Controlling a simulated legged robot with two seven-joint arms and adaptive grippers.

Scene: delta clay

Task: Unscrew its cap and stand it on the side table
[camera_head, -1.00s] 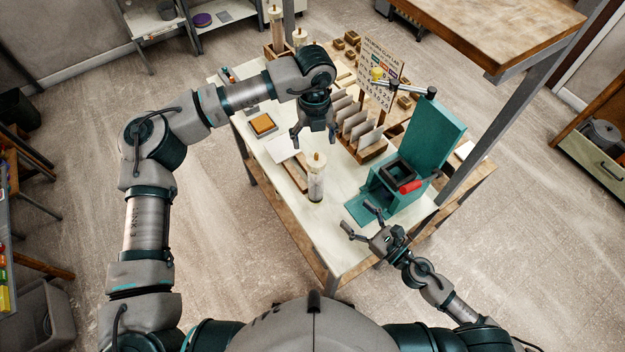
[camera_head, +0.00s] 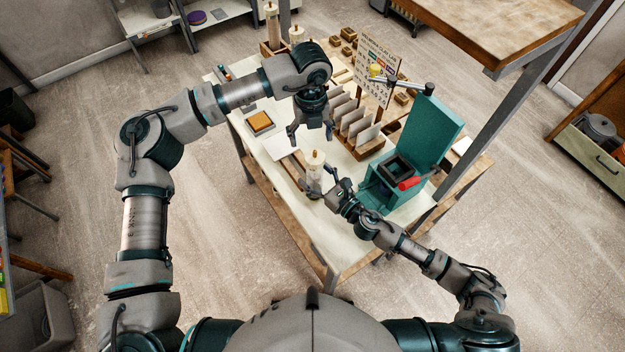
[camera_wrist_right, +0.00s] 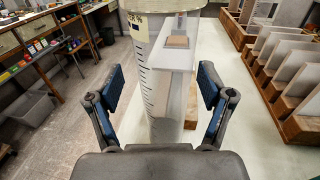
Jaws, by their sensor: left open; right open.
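A clear graduated cylinder (camera_head: 314,178) with a cream-coloured cap (camera_head: 316,157) stands upright on the pale table (camera_head: 345,247). My right gripper (camera_head: 322,189) is open beside the cylinder's lower part. In the right wrist view the cylinder (camera_wrist_right: 168,80) stands between the open fingers of the right gripper (camera_wrist_right: 160,93), with gaps on both sides; its top is cut off. My left gripper (camera_head: 310,132) is open, pointing down, above and slightly behind the cap, apart from it. Which surface is the side table, I cannot tell.
A wooden rack of upright panels (camera_head: 365,145) stands behind. The table's front corner is clear.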

